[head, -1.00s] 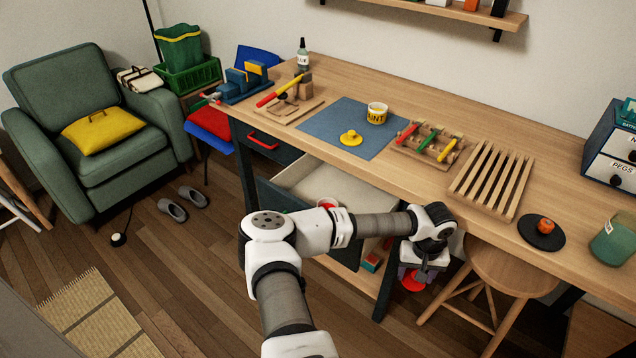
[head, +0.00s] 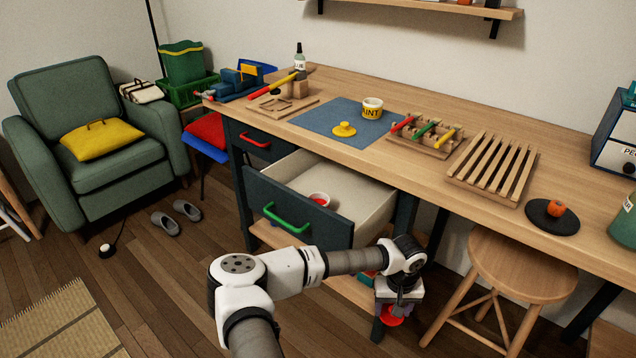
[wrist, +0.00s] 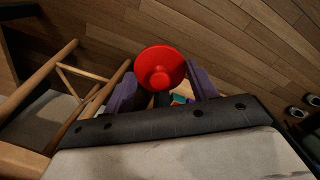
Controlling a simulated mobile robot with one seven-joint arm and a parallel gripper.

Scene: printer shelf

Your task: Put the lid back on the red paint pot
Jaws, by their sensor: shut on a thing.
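My gripper (head: 396,308) is low in front of the workbench, right of the open drawer. In the wrist view my gripper (wrist: 162,90) is shut on a round red lid (wrist: 160,68) with a knob in its middle. The red lid also shows below the gripper in the head view (head: 391,318). A small pot with a red inside and a pale rim (head: 319,199), likely the red paint pot, stands uncovered in the open drawer (head: 352,186). A yellow-labelled paint pot (head: 372,108) and a yellow lid (head: 344,130) are on the blue mat (head: 335,120).
The drawer with the green handle (head: 286,218) juts out from the bench. A wooden stool (head: 520,268) stands to the right of my gripper. A slatted rack (head: 492,168) and a rack with coloured handles (head: 425,135) lie on the benchtop.

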